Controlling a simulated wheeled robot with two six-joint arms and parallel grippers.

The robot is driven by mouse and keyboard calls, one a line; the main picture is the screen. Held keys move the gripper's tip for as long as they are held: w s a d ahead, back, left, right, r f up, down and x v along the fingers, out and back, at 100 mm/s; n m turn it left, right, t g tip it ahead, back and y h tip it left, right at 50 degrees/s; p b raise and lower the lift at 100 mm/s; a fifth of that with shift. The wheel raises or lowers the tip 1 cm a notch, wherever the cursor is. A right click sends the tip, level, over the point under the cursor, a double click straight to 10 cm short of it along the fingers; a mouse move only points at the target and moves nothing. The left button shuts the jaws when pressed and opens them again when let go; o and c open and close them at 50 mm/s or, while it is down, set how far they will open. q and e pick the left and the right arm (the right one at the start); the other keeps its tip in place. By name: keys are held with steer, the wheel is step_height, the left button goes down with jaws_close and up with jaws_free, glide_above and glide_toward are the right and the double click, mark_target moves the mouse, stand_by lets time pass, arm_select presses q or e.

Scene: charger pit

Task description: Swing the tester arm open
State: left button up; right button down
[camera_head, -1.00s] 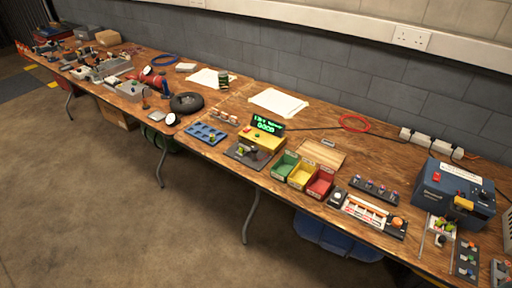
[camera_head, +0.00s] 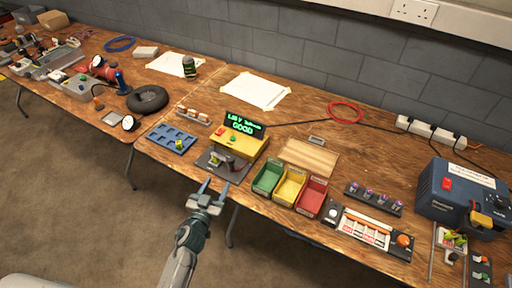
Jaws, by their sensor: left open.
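The battery tester is a yellow box (camera_head: 232,143) on the wooden bench, with a lit green display (camera_head: 243,125) that reads "GOOD" on its lower line. A dark grey plate (camera_head: 223,164) sits in front of the box and carries a small grey arm part and a small yellow-green piece; whether the arm is open or closed is too small to tell. My left gripper (camera_head: 208,187) is open and empty, just in front of the plate at the bench's front edge, its fingers pointing at the plate. It appears apart from the tester. My right gripper is not in view.
Green, yellow and red bins (camera_head: 290,187) stand right of the tester. A blue tray (camera_head: 171,139) with one small piece lies to its left. A black tyre (camera_head: 148,99) and red lamp-like item lie further left. A blue charger unit (camera_head: 462,198) stands at far right.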

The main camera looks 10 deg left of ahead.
mark_target(228, 162)
arm_select(q)
steer(key=shift+w+d+r+h, duration=0.4)
steer(key=shift+w+d+r, duration=0.15)
steer(key=shift+w+r, duration=0.3)
steer(key=w, duration=0.3)
steer(key=w+d, duration=0.1)
steer(key=w, duration=0.5)
steer(key=shift+w+d+b, duration=0.2)
steer(key=shift+d+b, duration=0.05)
steer(key=shift+b, duration=0.05)
steer(key=shift+c, duration=0.2)
jaws_close()
